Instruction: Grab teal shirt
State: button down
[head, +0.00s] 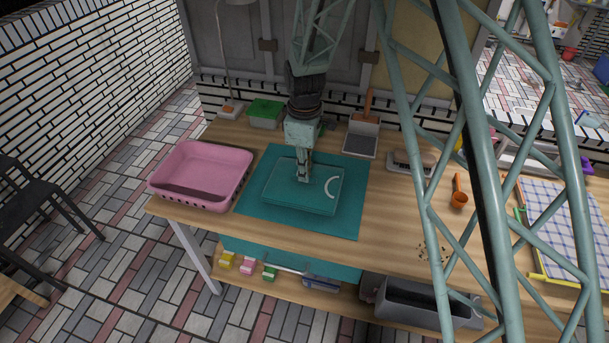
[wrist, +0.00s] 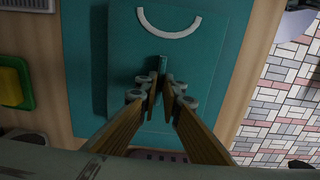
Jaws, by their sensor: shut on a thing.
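The folded teal shirt (head: 272,193) with a white curved mark lies flat on a teal mat (head: 342,223) on the wooden table. My gripper (head: 304,178) points down onto the middle of the shirt. In the wrist view, my gripper's fingertips (wrist: 163,80) are close together on the shirt (wrist: 205,70), with a small teal fold pinched up between them. The white mark lies just beyond the fingertips. The bulk of the shirt looks to be resting on the mat.
A pink basket (head: 190,193) stands left of the mat. A green box (head: 265,112) and a dustpan (head: 361,140) stand behind. A grey bin (head: 413,313) is on the lower shelf.

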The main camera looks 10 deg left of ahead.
jog(key=shift+r, duration=1.35)
jog(key=s+d, duration=0.3)
jog(key=s, duration=0.4)
jog(key=s+d+r+p, duration=0.1)
jog(key=s+d, duration=0.3)
jog(key=s, duration=0.3)
jog(key=shift+d+r, duration=0.2)
jog(key=shift+d, duration=0.1)
